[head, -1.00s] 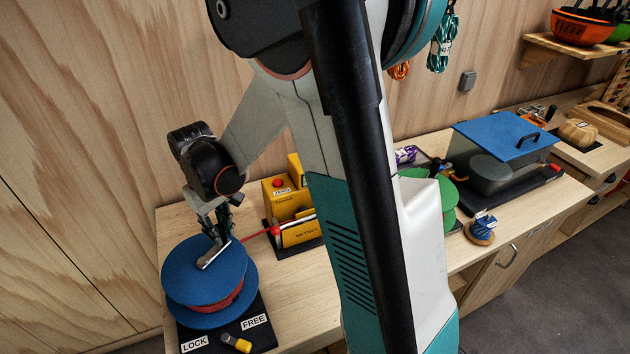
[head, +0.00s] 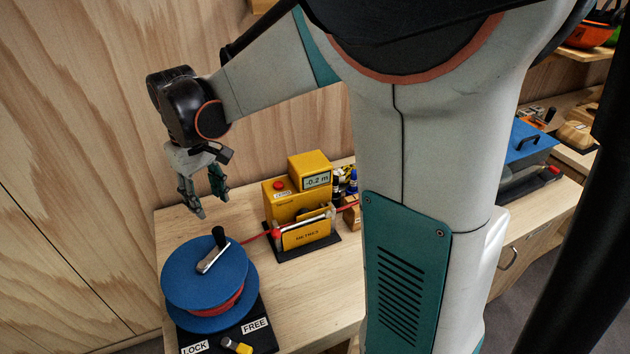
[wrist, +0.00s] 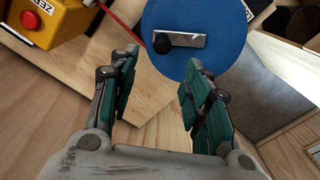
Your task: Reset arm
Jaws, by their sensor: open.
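My gripper (head: 212,205) is open and empty in the head view, raised above the bench behind the blue reel. Its spread fingers also show in the wrist view (wrist: 160,82), with nothing between them. The blue reel (head: 195,277) carries red rope and has a silver crank with a black knob (head: 218,237) on its top disc. In the wrist view the reel's blue disc (wrist: 215,30) lies beyond the fingertips, apart from them. My arm covers the middle and right of the head view and hides part of the bench.
A yellow meter (head: 303,203) reading "-0.2 m" stands right of the reel, with red rope running through it. A yellow lever (head: 236,345) sits between LOCK and FREE labels. A blue-lidded box (head: 526,145) is farther right. A wooden wall (head: 80,150) rises behind.

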